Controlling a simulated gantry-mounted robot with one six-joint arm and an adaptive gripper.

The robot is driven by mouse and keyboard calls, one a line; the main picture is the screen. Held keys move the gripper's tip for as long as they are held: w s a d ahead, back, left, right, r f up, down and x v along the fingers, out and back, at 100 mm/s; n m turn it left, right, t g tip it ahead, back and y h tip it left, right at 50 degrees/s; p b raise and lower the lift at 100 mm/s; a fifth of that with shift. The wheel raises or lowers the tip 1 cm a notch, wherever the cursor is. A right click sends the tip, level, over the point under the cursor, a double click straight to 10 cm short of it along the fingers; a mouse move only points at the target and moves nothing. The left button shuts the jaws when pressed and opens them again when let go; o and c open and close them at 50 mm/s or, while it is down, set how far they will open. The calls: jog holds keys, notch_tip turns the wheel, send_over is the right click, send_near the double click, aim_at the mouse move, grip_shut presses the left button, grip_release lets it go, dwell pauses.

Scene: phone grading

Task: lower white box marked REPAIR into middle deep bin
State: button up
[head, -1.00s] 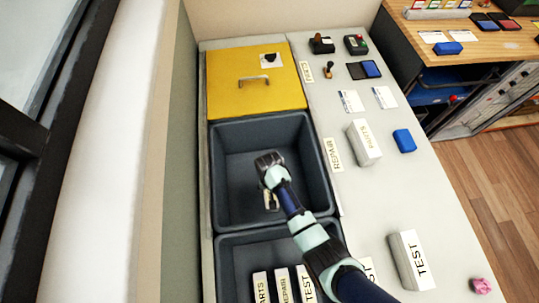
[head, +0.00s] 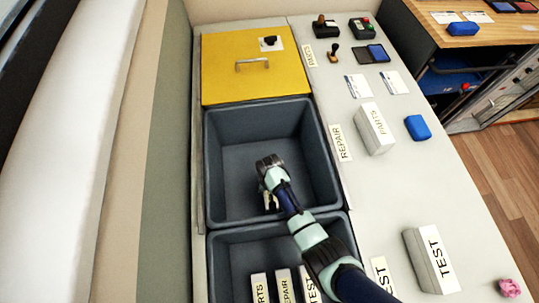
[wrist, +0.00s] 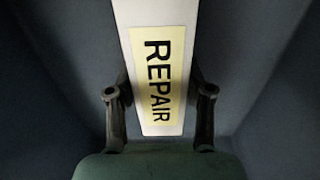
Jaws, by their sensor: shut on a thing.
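The white box marked REPAIR (wrist: 178,20) is between the fingers of my gripper (wrist: 160,95) in the wrist view, its yellow label facing the camera. My gripper is shut on it. In the head view my gripper (head: 268,200) is inside the outline of the middle deep bin (head: 222,160), toward its near side. There my arm hides nearly all of the box. Dark bin walls surround the box in the wrist view. I cannot tell whether the box touches the bin floor.
A yellow lid with a handle (head: 225,80) covers the far bin. The near bin (head: 230,250) holds several labelled white boxes. A PARTS box (head: 374,128), a TEST box (head: 432,262), a blue box (head: 416,128) and a REPAIR sign (head: 341,143) are on the counter to the right.

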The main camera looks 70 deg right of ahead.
jog(key=o, duration=1.5)
notch_tip(320, 180, up, 12)
jog(key=shift+r, duration=0.1)
